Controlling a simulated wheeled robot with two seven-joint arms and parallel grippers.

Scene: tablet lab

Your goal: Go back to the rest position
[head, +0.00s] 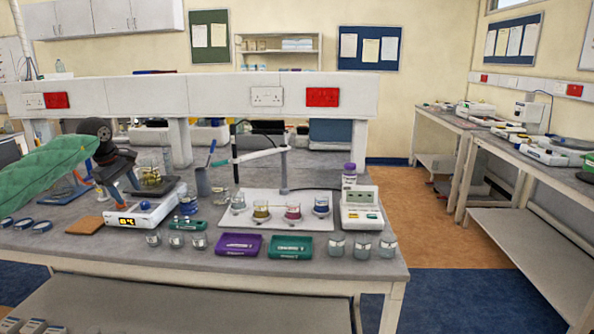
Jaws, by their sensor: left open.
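My left arm comes in from the left in a green sleeve. My left gripper (118,182) is open and hangs above the left part of the bench (330,257), just left of a glass beaker (152,178). The beaker has yellowish contents and stands at the white hot plate (143,211) with a lit orange display. I see nothing held in the gripper, but the fingertips are small and dark. Whether they touch the hot plate I cannot tell. My right gripper is out of view.
A white tray (262,223) holds several small beakers. A white instrument (361,210), a purple box (238,246), a green box (290,248) and glass jars (362,249) stand along the front. A stand (283,165) rises behind the tray. Open floor (455,290) lies to the right.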

